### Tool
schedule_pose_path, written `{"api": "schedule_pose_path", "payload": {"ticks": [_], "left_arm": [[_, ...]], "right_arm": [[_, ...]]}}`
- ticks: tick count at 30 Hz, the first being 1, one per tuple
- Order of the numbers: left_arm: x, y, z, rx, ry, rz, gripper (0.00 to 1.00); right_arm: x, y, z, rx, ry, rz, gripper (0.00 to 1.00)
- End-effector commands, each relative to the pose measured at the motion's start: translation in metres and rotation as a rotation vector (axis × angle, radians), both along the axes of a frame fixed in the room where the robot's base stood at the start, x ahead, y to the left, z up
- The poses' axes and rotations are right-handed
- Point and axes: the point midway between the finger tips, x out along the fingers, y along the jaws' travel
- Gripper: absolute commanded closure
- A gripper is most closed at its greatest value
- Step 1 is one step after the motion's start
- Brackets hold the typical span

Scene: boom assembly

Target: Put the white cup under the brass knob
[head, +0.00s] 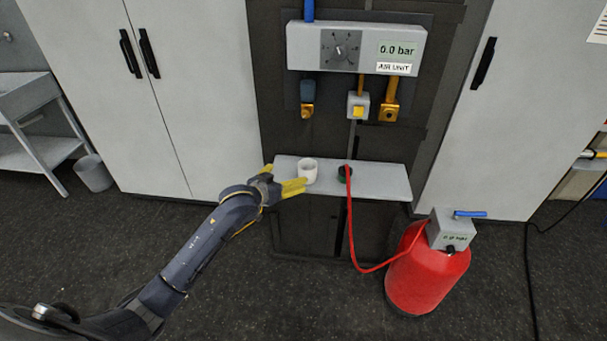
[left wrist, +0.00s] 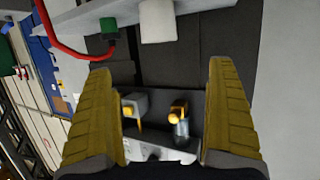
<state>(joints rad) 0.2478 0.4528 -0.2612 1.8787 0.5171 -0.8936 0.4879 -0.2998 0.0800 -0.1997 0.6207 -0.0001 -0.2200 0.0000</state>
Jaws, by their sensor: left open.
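The white cup (head: 307,171) stands upright on the grey shelf (head: 375,182), near its left end. It also shows at the top of the left wrist view (left wrist: 158,20). A brass knob (head: 307,111) sits below a dark blue cylinder on the panel, above the cup. That brass part also shows between the fingers in the left wrist view (left wrist: 178,107). My left gripper (head: 286,176) has its yellow fingers apart at the shelf's left front, close to the cup. Nothing shows between its fingertips (left wrist: 161,68). My right gripper is not in view.
A yellow-button valve (head: 358,106) and another brass fitting (head: 389,112) hang under the air unit (head: 357,47). A red tank (head: 427,270) stands on the floor. The shelf's right part is clear.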

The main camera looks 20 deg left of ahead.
Motion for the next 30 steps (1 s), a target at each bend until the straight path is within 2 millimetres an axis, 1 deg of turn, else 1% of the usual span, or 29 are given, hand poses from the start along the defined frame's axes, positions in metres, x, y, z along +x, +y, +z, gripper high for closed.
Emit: {"api": "schedule_pose_path", "payload": {"ticks": [1, 3, 9, 15, 19, 26, 30], "left_arm": [[0.009, -0.002, -0.003, 0.0, 0.001, 0.001, 0.1], [0.021, -0.004, -0.008, 0.0, 0.001, 0.001, 0.1], [0.054, -0.011, -0.02, 0.0, 0.001, 0.001, 0.1], [0.078, -0.016, -0.03, 0.001, 0.002, 0.001, 0.1], [0.088, -0.018, -0.033, 0.001, 0.002, 0.001, 0.1], [0.094, -0.02, -0.036, 0.002, 0.002, 0.001, 0.1], [0.104, -0.022, -0.039, 0.001, 0.001, 0.001, 0.1]], "right_arm": [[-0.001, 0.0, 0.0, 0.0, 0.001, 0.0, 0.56], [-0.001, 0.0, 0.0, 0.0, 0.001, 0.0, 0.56], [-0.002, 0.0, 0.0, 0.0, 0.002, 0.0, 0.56], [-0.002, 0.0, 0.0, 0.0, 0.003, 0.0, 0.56], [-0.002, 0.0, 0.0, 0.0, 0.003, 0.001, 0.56], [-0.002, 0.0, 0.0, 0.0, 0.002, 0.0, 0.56], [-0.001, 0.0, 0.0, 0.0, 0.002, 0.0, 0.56]]}}
